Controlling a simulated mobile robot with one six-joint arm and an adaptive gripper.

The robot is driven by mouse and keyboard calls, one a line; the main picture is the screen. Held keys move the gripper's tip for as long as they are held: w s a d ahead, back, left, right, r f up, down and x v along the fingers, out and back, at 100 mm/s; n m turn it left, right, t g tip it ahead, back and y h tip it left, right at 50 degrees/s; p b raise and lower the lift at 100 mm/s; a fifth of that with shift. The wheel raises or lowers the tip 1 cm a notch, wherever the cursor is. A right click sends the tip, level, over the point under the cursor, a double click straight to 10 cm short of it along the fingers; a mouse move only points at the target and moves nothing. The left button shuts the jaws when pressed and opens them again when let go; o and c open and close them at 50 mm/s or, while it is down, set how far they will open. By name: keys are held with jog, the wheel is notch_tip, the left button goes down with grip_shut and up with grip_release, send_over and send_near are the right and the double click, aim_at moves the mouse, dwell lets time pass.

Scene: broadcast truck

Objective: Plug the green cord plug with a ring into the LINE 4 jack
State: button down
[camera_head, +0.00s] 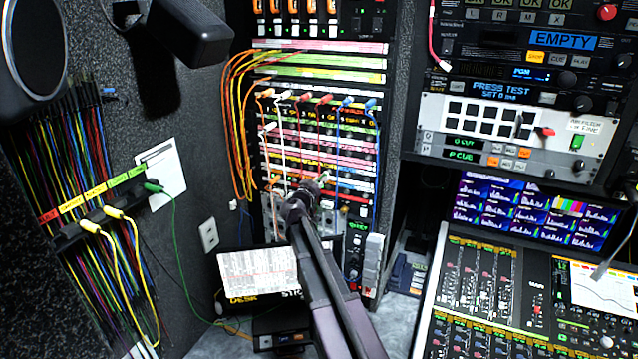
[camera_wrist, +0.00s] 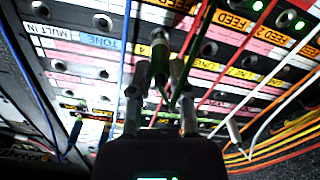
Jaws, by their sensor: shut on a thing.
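In the wrist view my gripper (camera_wrist: 162,108) reaches up toward the jack panel from the bottom edge. In the head view my gripper (camera_head: 312,188) is at the lower part of the patch bay. A green plug (camera_head: 152,186) sits in the cord holder at left, with a green cord hanging from it. I cannot pick out the LINE 4 label for certain.
Blue, red and white cords hang across the patch bay (camera_head: 318,142) around my gripper. A white cord plug (camera_wrist: 235,130) hangs right of the fingers in the wrist view. The cord holder (camera_head: 75,232) at left carries many cords. A mixing console (camera_head: 500,300) stands at right.

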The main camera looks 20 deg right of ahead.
jog(key=shift+w+d, duration=0.4)
jog(key=shift+c, duration=2.4)
grip_release()
jog(key=shift+s, duration=0.1)
jog(key=v, duration=1.1)
jog(key=shift+s+a, duration=0.25)
jog(key=shift+a, duration=0.05)
jog(key=shift+s, duration=0.1)
